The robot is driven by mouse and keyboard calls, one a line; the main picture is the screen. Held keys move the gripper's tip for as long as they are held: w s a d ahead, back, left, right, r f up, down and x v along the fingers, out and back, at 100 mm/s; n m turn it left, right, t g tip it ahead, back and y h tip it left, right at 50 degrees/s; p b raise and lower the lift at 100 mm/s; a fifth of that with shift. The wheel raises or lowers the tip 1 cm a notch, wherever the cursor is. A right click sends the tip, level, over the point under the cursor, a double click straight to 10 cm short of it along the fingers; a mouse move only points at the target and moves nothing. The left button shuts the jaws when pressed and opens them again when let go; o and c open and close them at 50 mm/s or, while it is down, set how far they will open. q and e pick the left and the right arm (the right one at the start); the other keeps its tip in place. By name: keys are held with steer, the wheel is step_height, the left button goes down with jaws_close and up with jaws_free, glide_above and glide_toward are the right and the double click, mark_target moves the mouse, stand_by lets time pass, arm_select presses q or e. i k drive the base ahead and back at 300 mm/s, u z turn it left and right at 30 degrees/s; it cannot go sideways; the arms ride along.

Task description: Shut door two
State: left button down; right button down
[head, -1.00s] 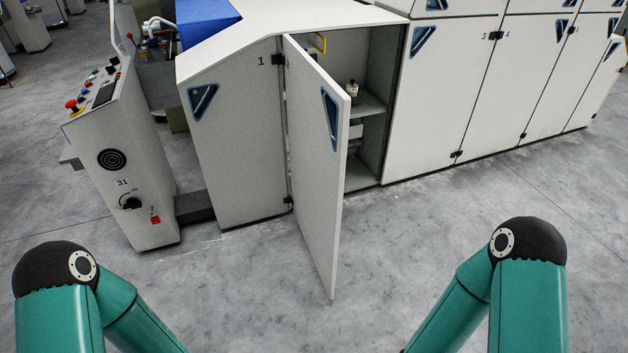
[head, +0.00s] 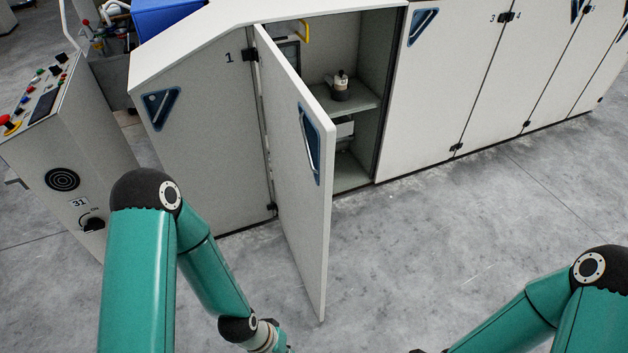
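The open cabinet door (head: 285,170) is pale grey with a blue triangular handle recess (head: 309,143). It is hinged on its left side, beside the panel marked 1 (head: 205,130), and swings out towards me over the floor. No number shows on it; by its place between 1 and 3 it appears to be door two. Behind it the cabinet stands open. My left arm comes down left of the door, with its wrist at the bottom edge. My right arm is at the lower right, clear of the door. Both grippers are below the picture.
Inside the cabinet, a small pot (head: 340,87) stands on a shelf (head: 352,104), with a yellow bracket (head: 304,32) above. Closed doors (head: 435,90) continue to the right. A control console (head: 75,160) stands at left. The floor (head: 430,240) right of the open door is clear.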

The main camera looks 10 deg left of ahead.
mark_target(301, 135)
steer(key=u, duration=0.15)
steer(key=i, duration=0.85)
steer(key=u, duration=0.15)
steer(key=k, duration=0.1)
steer(key=u, duration=0.25)
